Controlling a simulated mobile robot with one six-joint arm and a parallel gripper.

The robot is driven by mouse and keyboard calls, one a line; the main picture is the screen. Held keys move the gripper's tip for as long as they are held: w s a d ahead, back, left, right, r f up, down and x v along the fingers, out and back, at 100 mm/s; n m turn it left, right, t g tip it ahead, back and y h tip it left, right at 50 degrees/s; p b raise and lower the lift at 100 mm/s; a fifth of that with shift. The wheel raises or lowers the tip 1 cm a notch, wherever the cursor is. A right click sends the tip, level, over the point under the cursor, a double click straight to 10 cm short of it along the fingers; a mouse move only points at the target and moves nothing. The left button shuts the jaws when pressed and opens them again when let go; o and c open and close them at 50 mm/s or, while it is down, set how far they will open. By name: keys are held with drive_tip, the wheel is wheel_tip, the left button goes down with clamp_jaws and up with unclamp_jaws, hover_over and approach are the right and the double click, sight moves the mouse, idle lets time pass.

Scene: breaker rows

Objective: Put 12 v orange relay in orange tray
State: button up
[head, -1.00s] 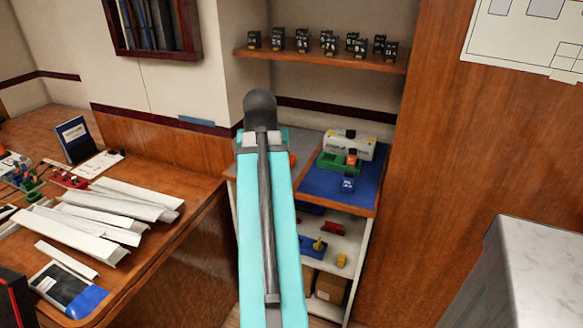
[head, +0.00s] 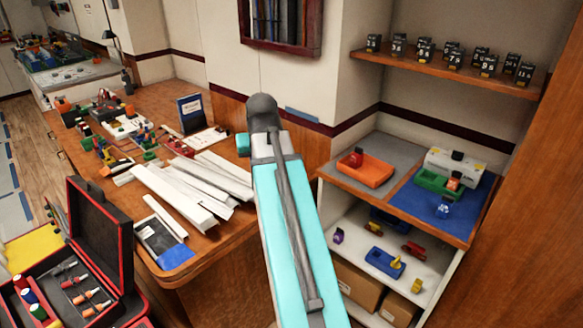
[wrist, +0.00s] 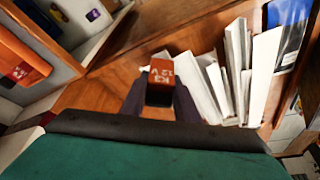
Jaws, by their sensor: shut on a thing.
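My gripper (wrist: 160,103) is shut on an orange relay (wrist: 161,69) with a black lower part. White lettering on the relay reads 12 V and K3. The wrist view shows it held above the brown wood surface; the head view does not show it, as my arm hides that area. The orange tray (head: 364,171) stands on the grey part of the shelf unit's top, right of my arm. A small red piece with a dark part (head: 356,157) is in it. In the wrist view, an orange edge that looks like the tray (wrist: 18,55) is at the left, apart from the relay.
A green tray (head: 438,183) and a white box (head: 455,166) stand on the blue mat (head: 410,200) beside the orange tray. A shelf (head: 450,74) with several black relays is above. White trunking (head: 185,195) lies on the wooden desk (head: 215,238). An open black case (head: 100,235) is front left.

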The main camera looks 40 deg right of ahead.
drive_tip(key=w+a+f+n+y, duration=0.1)
drive_tip(key=w+a+n, duration=0.2)
drive_tip(key=a, duration=1.3)
drive_tip(key=w+a+n+y, duration=0.1)
drive_tip(key=w+a+n, duration=0.2)
drive_tip(key=w+a, duration=0.6)
drive_tip(key=a, duration=0.6)
drive_tip(key=shift+w+a+f+t, duration=0.25)
drive_tip(key=shift+a+f+t, duration=0.05)
drive_tip(key=shift+a+f, duration=0.1)
drive_tip(key=shift+s, duration=0.15)
